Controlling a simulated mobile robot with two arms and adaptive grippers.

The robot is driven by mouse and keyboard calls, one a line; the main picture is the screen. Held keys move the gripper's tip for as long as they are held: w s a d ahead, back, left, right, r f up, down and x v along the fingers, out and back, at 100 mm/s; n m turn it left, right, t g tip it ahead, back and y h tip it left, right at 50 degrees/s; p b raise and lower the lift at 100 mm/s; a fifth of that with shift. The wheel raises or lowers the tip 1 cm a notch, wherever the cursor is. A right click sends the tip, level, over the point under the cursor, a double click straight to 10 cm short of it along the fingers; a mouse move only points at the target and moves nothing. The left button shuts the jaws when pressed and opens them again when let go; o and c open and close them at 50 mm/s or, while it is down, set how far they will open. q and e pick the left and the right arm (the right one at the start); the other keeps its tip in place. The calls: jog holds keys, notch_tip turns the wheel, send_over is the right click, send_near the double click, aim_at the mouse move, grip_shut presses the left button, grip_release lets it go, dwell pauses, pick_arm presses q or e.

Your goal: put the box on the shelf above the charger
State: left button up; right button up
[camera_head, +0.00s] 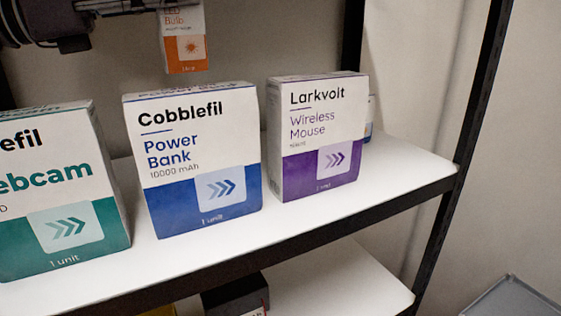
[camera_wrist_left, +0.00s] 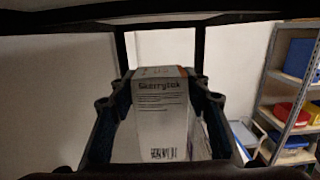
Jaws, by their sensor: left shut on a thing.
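My left gripper (camera_head: 150,6) comes in at the top left of the head view, shut on a white and orange box (camera_head: 184,38) marked Bulb. The box hangs above and behind the Cobblefil Power Bank box, clear of the white shelf (camera_head: 410,165). In the left wrist view, the same box (camera_wrist_left: 162,112) sits between both fingers, its face with text and a barcode toward the camera. I cannot read the word charger on any box. My right gripper is not in view.
On the shelf stand a green Webcam box (camera_head: 60,190), a blue Power Bank box (camera_head: 192,160) and a purple Wireless Mouse box (camera_head: 318,135). A smaller box (camera_head: 369,118) is partly hidden behind the mouse box. A lower shelf (camera_head: 340,280) holds a dark box (camera_head: 235,298). The upper shelf's right end is bare.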

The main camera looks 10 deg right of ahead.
aim_at(161, 45)
pick_arm(q)
jog(key=f, duration=0.3)
jog(key=a+f+p, duration=0.1)
jog(key=f, duration=0.2)
jog(key=shift+s+a, duration=0.15)
jog(key=shift+a, duration=0.05)
jog(key=f+p, duration=0.3)
jog(key=f, duration=1.1)
jog(key=shift+d, duration=0.2)
jog(key=o, duration=1.2)
jog(key=shift+c, duration=0.2)
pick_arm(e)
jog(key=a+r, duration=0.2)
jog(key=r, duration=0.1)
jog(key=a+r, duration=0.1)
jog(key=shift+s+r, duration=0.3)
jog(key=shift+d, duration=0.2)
